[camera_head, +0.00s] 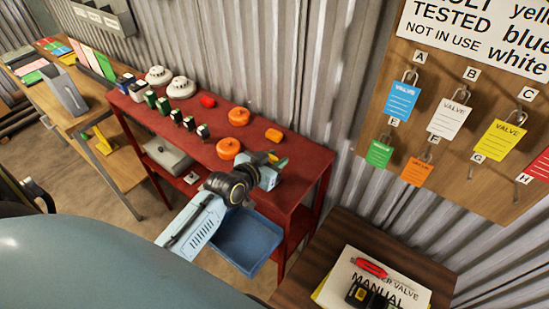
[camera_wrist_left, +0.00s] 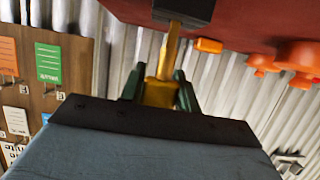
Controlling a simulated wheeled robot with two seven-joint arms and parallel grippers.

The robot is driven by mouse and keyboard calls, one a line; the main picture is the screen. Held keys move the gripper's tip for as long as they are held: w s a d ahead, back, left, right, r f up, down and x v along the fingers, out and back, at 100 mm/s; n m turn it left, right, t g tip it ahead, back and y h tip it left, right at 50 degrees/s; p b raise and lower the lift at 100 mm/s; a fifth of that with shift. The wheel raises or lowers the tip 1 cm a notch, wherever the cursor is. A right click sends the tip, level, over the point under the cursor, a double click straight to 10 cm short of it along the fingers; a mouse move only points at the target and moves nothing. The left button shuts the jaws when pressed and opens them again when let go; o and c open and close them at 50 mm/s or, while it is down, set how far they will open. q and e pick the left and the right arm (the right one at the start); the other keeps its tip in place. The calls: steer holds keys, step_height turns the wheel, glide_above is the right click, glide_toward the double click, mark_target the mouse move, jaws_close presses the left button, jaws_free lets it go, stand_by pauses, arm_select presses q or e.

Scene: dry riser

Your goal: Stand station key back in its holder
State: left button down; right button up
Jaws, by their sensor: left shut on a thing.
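My left gripper (camera_head: 277,165) reaches over the right end of the red bench. It is shut on a yellow piece (camera_wrist_left: 160,92), which I take to be the station key. In the left wrist view its yellow shaft runs between the green fingers to a dark block (camera_wrist_left: 183,8). I cannot tell whether that block is part of the key or a separate thing. In the head view only a small yellow part (camera_head: 272,157) shows beside a dark end. I cannot make out the key's holder with certainty. My right gripper is not in view.
The red bench (camera_head: 296,160) holds orange round pieces (camera_head: 228,148), white detectors (camera_head: 181,87) and small dark-and-green blocks. A blue bin (camera_head: 246,243) sits below my left arm. A tag board (camera_head: 480,80) hangs at right, above a wooden table with a manual (camera_head: 372,283).

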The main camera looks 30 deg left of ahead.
arm_select(q)
steer(key=shift+f+b, duration=0.5)
steer(key=shift+f, duration=0.4)
steer(key=c, duration=0.9)
jaws_free()
steer(key=shift+c, duration=0.2)
steer(key=shift+s, duration=0.1)
steer(key=v, duration=1.3)
steer(key=shift+r, duration=0.15)
